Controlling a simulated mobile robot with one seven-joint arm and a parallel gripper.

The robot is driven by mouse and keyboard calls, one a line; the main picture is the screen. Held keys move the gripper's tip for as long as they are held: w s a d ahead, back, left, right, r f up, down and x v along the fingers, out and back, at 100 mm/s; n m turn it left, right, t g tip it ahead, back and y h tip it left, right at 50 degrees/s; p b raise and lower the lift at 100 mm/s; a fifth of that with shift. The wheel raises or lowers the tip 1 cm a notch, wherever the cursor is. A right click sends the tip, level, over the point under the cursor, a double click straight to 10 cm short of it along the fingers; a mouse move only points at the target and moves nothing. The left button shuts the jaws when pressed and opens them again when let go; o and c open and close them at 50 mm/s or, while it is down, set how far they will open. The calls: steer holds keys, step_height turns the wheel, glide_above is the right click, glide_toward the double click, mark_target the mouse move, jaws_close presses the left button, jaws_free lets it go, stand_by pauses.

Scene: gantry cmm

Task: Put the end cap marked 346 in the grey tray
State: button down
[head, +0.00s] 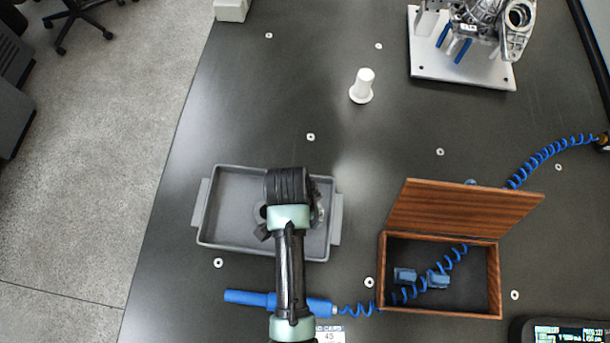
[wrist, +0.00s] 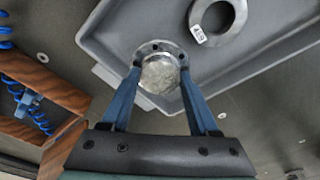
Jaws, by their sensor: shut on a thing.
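The grey tray (head: 222,238) lies on the dark table in the head view; its rim and floor also fill the upper part of the wrist view (wrist: 112,22). My gripper (wrist: 160,76) is shut on a round metal end cap (wrist: 160,70) with a holed flange, and holds it over the tray. I cannot tell whether the cap touches the tray. No number shows on it. A grey metal ring (wrist: 232,14) with a small white label lies in the tray beside the cap; the label is hard to read. In the head view my arm hides much of the cap.
An open wooden box (head: 446,308) with small blue parts stands right of the tray. A blue tool (head: 248,297) with a coiled hose lies below the tray. A white knobbed piece (head: 363,86) and a casting on a plate (head: 485,72) stand farther back. Table above the tray is clear.

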steer(key=shift+f, duration=1.55)
steer(key=shift+f, duration=0.15)
steer(key=shift+c, duration=0.7)
jaws_free()
